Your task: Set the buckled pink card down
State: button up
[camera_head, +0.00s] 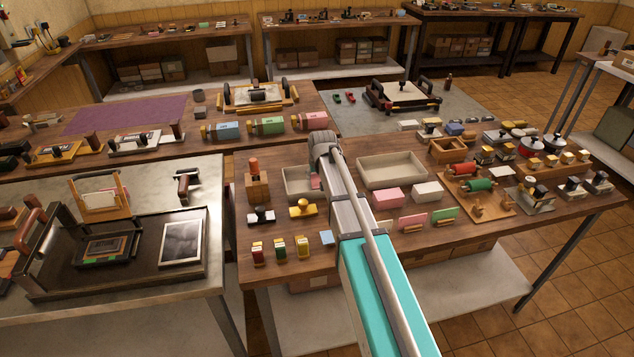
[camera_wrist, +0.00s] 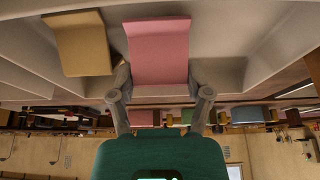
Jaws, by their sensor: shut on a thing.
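The pink card (camera_wrist: 158,48) is bent along its length and shows between the two fingers of my gripper (camera_wrist: 160,86) in the wrist view. My gripper is shut on it. In the head view a bit of the pink card (camera_head: 316,183) shows beside my arm, over the left beige tray (camera_head: 291,184); the arm hides most of the gripper and part of this tray. A tan card (camera_wrist: 77,43) lies left of the pink card in the wrist view, among pale tray walls. I cannot tell whether the pink card touches the tray floor.
A larger, empty beige tray (camera_head: 392,169) stands right of my arm. A pink block (camera_head: 388,197) and a white block (camera_head: 427,191) lie in front of it. Stamps (camera_head: 261,215) and small coloured blocks (camera_head: 280,248) stand left of the arm. The table is crowded.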

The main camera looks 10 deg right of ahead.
jog(key=shift+f+b, duration=0.3)
jog(key=shift+f, duration=0.25)
jog(key=shift+f, duration=0.15)
jog(key=o, duration=0.5)
jog(key=shift+c, duration=0.2)
jog(key=shift+r, duration=0.3)
jog(key=p+v, duration=1.1)
jog(key=shift+s+r, duration=0.15)
jog(key=shift+r, duration=0.25)
dwell(0.4)
jog(key=s+a+g, duration=0.1)
jog(key=s+g, duration=0.1)
jog(key=s, duration=1)
jog(key=s+a+f+g, duration=0.1)
jog(key=s+g, duration=0.1)
jog(key=s, duration=1)
jog(key=shift+s+a+f+g, duration=0.2)
jog(key=shift+a+g, duration=0.05)
jog(key=shift+g, duration=0.05)
